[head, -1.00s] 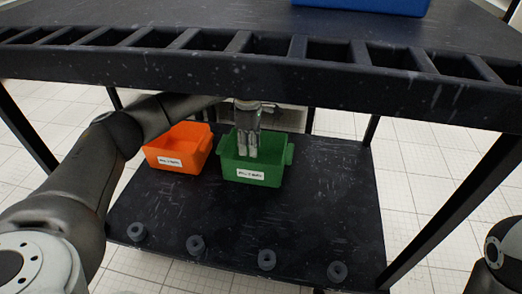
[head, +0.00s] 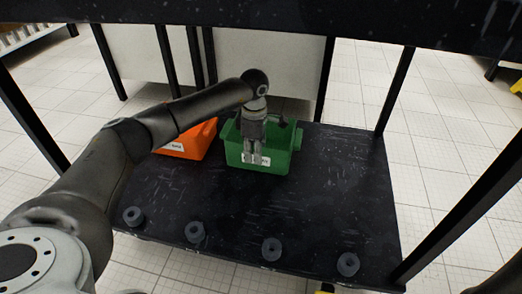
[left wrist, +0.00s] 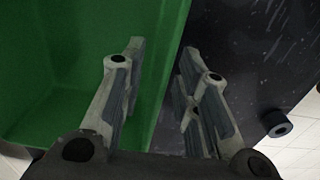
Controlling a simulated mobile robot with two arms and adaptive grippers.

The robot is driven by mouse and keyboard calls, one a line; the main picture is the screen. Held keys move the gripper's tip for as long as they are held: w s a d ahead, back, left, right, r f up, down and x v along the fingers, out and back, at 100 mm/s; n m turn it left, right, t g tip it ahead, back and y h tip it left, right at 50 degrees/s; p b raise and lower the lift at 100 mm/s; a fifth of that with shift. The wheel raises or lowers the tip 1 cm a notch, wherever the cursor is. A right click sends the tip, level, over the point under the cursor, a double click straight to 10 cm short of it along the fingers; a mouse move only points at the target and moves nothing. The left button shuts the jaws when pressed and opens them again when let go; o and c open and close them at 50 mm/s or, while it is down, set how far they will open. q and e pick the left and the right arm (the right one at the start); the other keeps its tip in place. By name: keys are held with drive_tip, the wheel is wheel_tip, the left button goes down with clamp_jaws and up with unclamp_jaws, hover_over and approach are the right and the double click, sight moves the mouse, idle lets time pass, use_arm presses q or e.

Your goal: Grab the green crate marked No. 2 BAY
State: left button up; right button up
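The green crate (head: 276,158) stands on the dark lower shelf, right of the orange crate; its white front label (head: 266,161) is partly hidden by my gripper, so I cannot read it fully. My left gripper (head: 257,160) points down at the crate's front wall. In the left wrist view the green crate (left wrist: 60,60) fills the left side. My left gripper (left wrist: 162,55) is open there, one finger over the crate's inside and the other outside, with the wall's rim between them. Whether either finger touches the wall is unclear. My right gripper is not in view.
The orange crate (head: 198,142) stands close to the left, partly behind my left arm. Several dark round knobs (head: 195,232) line the shelf's front edge. The dark shelf (head: 340,185) is bare to the right. The upper deck (head: 300,18) and posts frame the space.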

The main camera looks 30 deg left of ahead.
use_arm(q)
drive_tip(key=shift+f, duration=0.35)
clamp_jaws()
drive_tip(key=shift+r, duration=0.15)
